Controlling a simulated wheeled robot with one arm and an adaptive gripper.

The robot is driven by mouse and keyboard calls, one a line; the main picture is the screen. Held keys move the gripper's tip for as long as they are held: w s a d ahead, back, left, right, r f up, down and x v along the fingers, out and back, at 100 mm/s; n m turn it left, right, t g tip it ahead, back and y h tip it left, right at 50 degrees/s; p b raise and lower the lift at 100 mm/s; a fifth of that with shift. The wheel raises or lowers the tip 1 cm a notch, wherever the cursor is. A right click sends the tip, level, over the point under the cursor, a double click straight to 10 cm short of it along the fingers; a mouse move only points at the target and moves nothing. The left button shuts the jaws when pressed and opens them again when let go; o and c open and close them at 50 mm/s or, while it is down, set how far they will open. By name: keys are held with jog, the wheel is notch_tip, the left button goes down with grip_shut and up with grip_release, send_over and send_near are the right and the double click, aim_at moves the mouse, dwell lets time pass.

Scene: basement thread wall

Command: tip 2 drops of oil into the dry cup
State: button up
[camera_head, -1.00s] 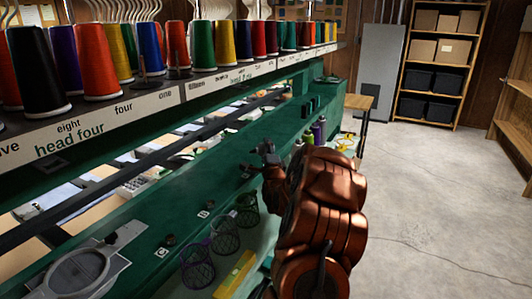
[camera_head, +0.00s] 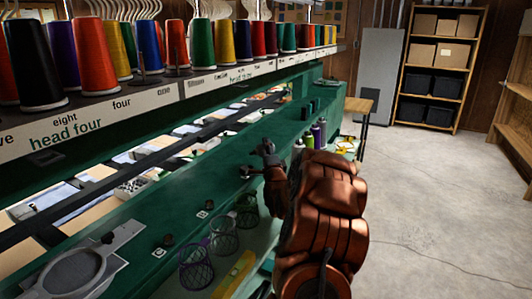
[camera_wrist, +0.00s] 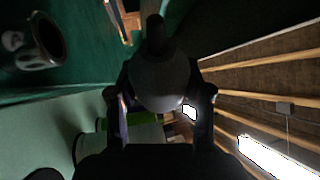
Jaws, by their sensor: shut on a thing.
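My gripper (camera_wrist: 160,105) is shut on a grey, rounded bottle (camera_wrist: 160,80) with a dark nozzle, which shows between the fingers in the wrist view. In the head view my gripper (camera_head: 268,152) is over the green machine bed, beyond the mesh cups, and what it holds is too small to make out. A small dark cup with a shiny rim (camera_wrist: 38,42) is at the upper left of the wrist view, apart from the bottle. Its inside is dark, so I cannot tell if it is dry. No oil drop shows.
Several mesh cups (camera_head: 196,268) stand along the bed's near edge, beside a yellow item (camera_head: 233,272). A round hoop frame (camera_head: 75,273) lies at the lower left. Thread cones (camera_head: 95,55) line the shelf above. Small spools (camera_head: 308,140) stand beyond my arm. The floor (camera_head: 430,220) at right is clear.

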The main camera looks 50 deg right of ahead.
aim_at(274, 149)
jog(key=shift+r+n+t+b, duration=0.15)
jog(key=shift+n+t+b, duration=0.25)
jog(key=shift+n+b, duration=0.3)
jog(key=shift+b, duration=0.4)
dwell(0.3)
jog(key=shift+m, duration=0.5)
jog(key=shift+a+f+m+g, duration=0.1)
jog(key=shift+f+m+g, duration=0.2)
jog(key=shift+m+g, duration=0.6)
jog(key=shift+a+f+m+g, duration=0.1)
jog(key=shift+f+m+g, duration=0.25)
jog(key=shift+m, duration=1.05)
jog(key=shift+r, duration=0.1)
